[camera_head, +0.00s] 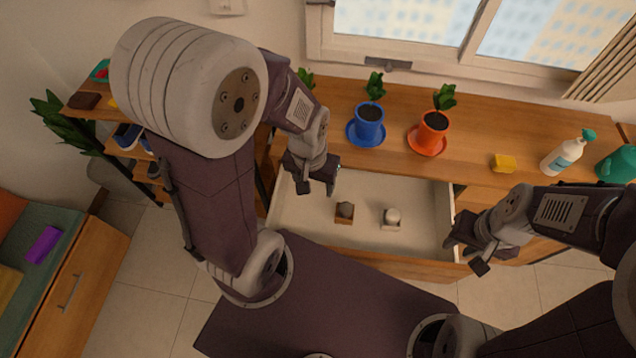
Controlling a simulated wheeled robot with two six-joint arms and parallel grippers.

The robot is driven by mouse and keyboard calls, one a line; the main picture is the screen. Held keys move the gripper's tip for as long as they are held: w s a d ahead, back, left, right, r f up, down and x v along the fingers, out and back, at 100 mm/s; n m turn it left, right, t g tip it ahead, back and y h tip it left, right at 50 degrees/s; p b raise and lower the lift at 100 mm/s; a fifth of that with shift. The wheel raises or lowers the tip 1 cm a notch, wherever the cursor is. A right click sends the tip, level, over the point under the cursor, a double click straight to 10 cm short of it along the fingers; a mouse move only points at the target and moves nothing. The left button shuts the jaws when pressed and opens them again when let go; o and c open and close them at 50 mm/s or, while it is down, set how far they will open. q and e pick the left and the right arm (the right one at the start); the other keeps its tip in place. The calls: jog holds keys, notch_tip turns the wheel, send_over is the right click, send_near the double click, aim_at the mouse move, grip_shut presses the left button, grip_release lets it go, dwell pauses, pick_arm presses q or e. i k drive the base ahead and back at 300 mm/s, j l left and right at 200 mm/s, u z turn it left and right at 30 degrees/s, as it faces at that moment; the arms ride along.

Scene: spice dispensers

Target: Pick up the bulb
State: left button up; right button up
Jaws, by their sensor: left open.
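An open drawer (300,222) below the wooden counter holds two small rounded items. One is a grey-brown bulb-like item (345,209) on a brown square base. The other is a pale bulb-like item (392,215) on a whitish base, to its right. Which one is the task's bulb I cannot tell for sure. My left gripper (316,182) is open and empty over the drawer's back left part, up and left of the grey-brown item. My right gripper (465,252) looks open and empty near the drawer's front right corner, apart from both items.
On the counter stand a blue pot (369,124), an orange pot (433,132), a yellow sponge (503,163), a white spray bottle (563,155) and a green container (617,165). A shelf with shoes (127,137) is at left. The drawer's left part is bare.

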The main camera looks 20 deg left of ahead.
aim_at(392, 217)
jog(key=u, duration=1.5)
jog(key=z, duration=1.7)
jog(key=l+u, duration=0.3)
jog(key=u, duration=0.2)
jog(key=l+u, duration=0.3)
jog(key=u, duration=0.15)
jog(key=l+u, duration=0.25)
jog(key=u, duration=0.25)
jog(key=k+l+u, duration=0.15)
jog(key=u, duration=0.3)
jog(key=k+l+u, duration=0.15)
jog(key=l+u, duration=0.15)
jog(key=u, duration=0.2)
